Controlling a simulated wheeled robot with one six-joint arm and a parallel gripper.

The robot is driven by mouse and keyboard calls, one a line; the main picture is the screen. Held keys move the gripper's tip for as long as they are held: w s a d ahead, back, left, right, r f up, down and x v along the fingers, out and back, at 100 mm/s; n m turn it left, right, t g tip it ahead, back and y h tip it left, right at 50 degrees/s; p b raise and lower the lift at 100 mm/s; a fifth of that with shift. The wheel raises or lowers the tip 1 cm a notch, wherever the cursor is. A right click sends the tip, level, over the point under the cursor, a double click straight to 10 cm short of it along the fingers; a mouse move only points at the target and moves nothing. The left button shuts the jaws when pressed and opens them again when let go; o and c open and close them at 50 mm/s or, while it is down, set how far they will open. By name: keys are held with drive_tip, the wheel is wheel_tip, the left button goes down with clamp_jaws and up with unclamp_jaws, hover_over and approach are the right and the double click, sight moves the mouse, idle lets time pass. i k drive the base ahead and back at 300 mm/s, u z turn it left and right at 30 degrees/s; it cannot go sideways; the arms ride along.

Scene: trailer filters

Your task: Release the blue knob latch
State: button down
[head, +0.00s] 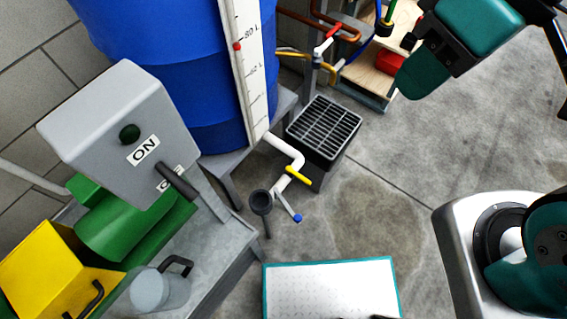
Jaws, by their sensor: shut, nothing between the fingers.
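A small blue knob (297,218) sits at the end of a short, thin pale lever low on the white drain pipe (290,152). It is beside a yellow handle (297,175) and a dark round cup-like piece (261,202). My gripper (408,42) is at the upper right, at the end of my teal and black arm. It is shut and empty, well away from the blue knob. Its fingertips are small and partly hard to make out.
A large blue tank (170,40) stands at the back left. A grey ON box (120,115) and green machine (135,225) are at left. A black grate (325,128) stands behind the knob. A white plate (332,288) is at front.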

sight(298, 218)
drive_tip(key=u, duration=1.2)
drive_tip(key=k, duration=0.85)
drive_tip(key=z, duration=0.65)
drive_tip(key=i, duration=0.5)
